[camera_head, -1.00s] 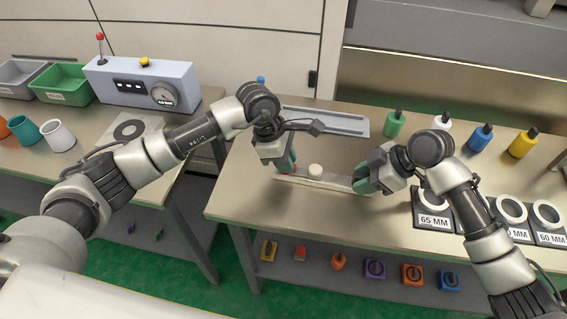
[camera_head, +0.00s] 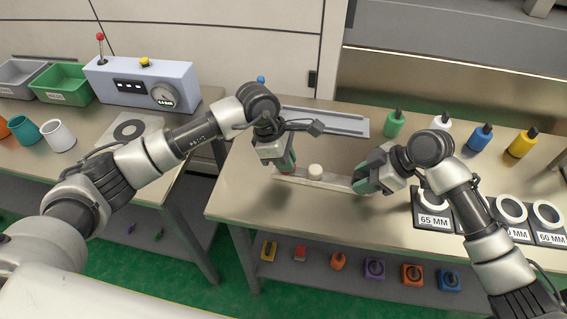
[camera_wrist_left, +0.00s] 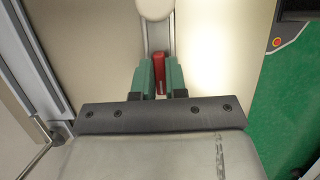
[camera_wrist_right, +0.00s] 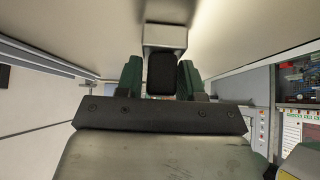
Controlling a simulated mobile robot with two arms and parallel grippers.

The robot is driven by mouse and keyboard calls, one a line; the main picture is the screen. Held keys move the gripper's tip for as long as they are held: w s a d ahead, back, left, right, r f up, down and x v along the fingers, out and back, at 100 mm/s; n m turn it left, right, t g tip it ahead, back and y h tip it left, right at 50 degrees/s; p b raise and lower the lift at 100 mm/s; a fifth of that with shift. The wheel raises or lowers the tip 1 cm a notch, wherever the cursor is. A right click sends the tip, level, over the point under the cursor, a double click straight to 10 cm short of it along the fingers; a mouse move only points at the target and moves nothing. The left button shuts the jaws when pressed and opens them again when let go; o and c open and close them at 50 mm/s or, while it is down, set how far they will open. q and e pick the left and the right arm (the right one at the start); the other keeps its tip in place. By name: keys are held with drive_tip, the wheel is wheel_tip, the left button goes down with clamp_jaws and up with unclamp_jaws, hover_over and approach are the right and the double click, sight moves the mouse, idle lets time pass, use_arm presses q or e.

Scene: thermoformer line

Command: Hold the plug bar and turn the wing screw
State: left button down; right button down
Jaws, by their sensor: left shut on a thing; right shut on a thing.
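The plug bar (camera_head: 335,183) is a long pale bar lying across the right table, with a white round plug (camera_head: 315,171) on its top. It also shows in the left wrist view (camera_wrist_left: 156,38). My left gripper (camera_head: 287,167) is at the bar's left end. Its green fingers are shut on the red wing screw (camera_wrist_left: 160,72). My right gripper (camera_head: 360,181) is at the bar's right end, shut on a dark end piece (camera_wrist_right: 161,73); the grey bar end (camera_wrist_right: 165,36) shows beyond it. The fingers hide part of both ends.
Behind the bar lies a grey rail tray (camera_head: 340,122). Several coloured bottles, including a green one (camera_head: 394,124), stand at the back right. Rings on dark plates (camera_head: 433,221) lie right of my right gripper. The table in front of the bar is clear.

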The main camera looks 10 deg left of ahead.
use_arm(q)
drive_tip(key=shift+s+f, duration=0.1)
drive_tip(key=shift+f, duration=0.15)
drive_tip(key=m+g, duration=0.1)
drive_tip(key=m, duration=0.3)
drive_tip(key=shift+m+g, duration=0.4)
drive_tip(key=shift+m+g+y, duration=0.3)
drive_tip(key=shift+m+y, duration=0.1)
drive_tip(key=shift+m, duration=0.5)
drive_tip(key=m, duration=0.3)
drive_tip(key=shift+g+y, duration=0.3)
drive_tip(key=m+y, duration=0.1)
drive_tip(key=m, duration=0.2)
drive_tip(key=shift+g, duration=0.3)
drive_tip(key=shift+m, duration=0.9)
drive_tip(key=shift+y, duration=0.3)
